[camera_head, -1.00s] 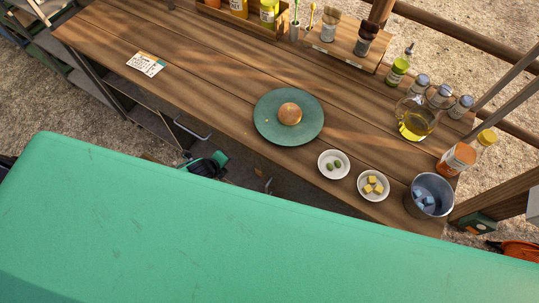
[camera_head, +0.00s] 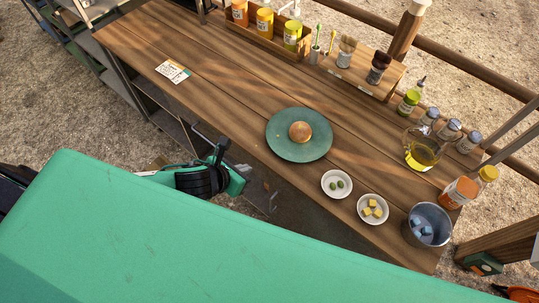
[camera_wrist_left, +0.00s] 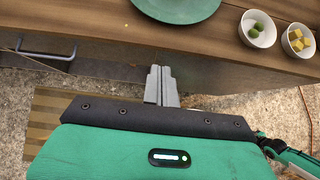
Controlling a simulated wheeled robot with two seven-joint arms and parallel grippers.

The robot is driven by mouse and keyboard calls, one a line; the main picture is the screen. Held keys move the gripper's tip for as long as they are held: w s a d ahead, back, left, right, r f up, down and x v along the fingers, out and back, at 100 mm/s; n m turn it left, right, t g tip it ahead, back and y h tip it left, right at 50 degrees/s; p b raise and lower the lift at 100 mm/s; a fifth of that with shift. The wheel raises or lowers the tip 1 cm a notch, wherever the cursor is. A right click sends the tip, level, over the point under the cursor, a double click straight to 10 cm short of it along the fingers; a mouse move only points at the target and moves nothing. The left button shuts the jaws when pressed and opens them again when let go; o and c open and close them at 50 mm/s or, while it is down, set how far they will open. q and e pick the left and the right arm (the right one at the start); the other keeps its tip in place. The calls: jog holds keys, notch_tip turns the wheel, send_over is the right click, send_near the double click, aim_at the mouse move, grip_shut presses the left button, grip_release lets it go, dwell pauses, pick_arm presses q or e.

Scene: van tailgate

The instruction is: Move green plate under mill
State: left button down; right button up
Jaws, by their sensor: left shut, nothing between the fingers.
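The green plate (camera_head: 282,149) lies on the wooden table, right of the middle in the head view. A round brown item, like a bun (camera_head: 300,132), sits on it. Part of the green plate (camera_wrist_left: 178,8) shows at the top of the left wrist view. I cannot make out a mill for certain. My left gripper (camera_head: 246,168) is near the table's front edge, left of and nearer than the plate, and apart from it. In the left wrist view its fingers (camera_wrist_left: 160,70) are together and empty.
An olive bowl (camera_head: 337,184), a bowl of yellow cubes (camera_head: 372,209) and a metal bucket (camera_head: 427,225) stand right of the plate. Bottles and an oil jug (camera_head: 421,153) line the right end. A card (camera_head: 172,71) lies at left.

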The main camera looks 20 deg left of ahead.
pick_arm(q)
jog(key=p+x, duration=0.2)
jog(key=x, duration=0.8)
jog(key=shift+w, duration=0.15)
jog(key=shift+w+d+r+p, duration=0.1)
jog(key=shift+w+d+p, duration=0.1)
jog(key=shift+w+p, duration=0.3)
jog(key=shift+w+d+r+p, duration=0.1)
jog(key=shift+w+d+p, duration=0.15)
jog(key=shift+w, duration=0.35)
jog(key=shift+w+d+f, duration=0.1)
jog(key=shift+w+d, duration=0.05)
jog(key=shift+w, duration=0.5)
pick_arm(e)
jog(key=r, duration=0.4)
jog(key=shift+a, duration=0.25)
jog(key=shift+d, duration=0.1)
